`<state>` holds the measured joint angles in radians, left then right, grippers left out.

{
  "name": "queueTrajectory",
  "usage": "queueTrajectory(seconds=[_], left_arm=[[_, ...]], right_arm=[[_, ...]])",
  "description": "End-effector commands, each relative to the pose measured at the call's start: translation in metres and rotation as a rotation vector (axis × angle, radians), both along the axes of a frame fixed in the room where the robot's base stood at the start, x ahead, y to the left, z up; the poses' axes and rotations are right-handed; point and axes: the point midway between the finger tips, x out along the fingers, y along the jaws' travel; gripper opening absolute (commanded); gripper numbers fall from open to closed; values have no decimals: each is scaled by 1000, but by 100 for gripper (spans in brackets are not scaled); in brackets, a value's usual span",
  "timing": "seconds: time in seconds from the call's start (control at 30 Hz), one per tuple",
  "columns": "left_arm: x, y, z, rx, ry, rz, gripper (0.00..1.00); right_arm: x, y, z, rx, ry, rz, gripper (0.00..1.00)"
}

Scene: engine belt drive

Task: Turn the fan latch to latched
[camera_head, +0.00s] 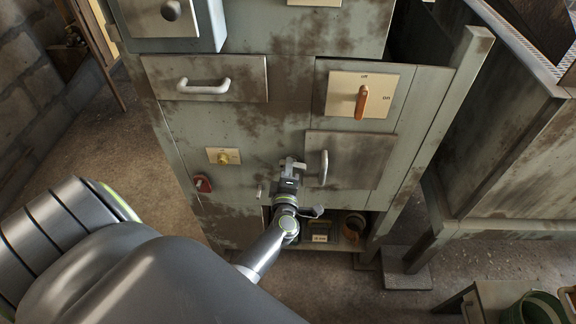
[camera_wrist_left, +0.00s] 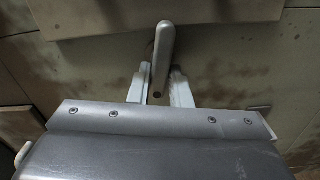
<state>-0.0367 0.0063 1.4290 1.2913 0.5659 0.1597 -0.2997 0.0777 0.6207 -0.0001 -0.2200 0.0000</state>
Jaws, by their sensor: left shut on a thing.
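A grey lever, which I take to be the fan latch (camera_wrist_left: 165,42), shows in the left wrist view. Its free end overlaps the edge of a flat panel (camera_wrist_left: 230,12), and its other end reaches down between my fingers. My left gripper (camera_wrist_left: 160,84) is shut on the lever, with one finger on each side. In the head view my left gripper (camera_head: 292,166) is at the cabinet front, just left of the hinged door's handle (camera_head: 323,167). There the gripper hides most of the latch. My right gripper is not in view.
The door (camera_head: 358,158) is right of the gripper. An orange off/on switch (camera_head: 361,101) is above it, and a drawer handle (camera_head: 203,87) is upper left. A yellow knob (camera_head: 223,158) and a red knob (camera_head: 202,184) are to the left. An open shelf (camera_head: 335,245) lies below.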

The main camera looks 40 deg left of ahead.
Motion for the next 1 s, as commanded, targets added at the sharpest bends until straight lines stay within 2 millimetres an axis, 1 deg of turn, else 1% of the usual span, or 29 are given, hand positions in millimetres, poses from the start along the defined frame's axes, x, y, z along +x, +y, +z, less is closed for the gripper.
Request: queueTrajectory(seconds=[0.2, 0.4, 0.93, 0.97, 1.0], left_arm=[[0, -1, -3, -102, -59, -4, 0], [1, -1, -3, -149, -88, -4, 0], [1, -1, -2, -165, -99, -4, 0], [1, -1, -2, -165, -99, -4, 21], [1, -1, -2, -164, -99, -3, 25]], right_arm=[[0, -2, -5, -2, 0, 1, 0], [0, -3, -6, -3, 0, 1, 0], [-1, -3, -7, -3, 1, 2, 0], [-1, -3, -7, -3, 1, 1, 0], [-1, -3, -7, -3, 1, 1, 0]])
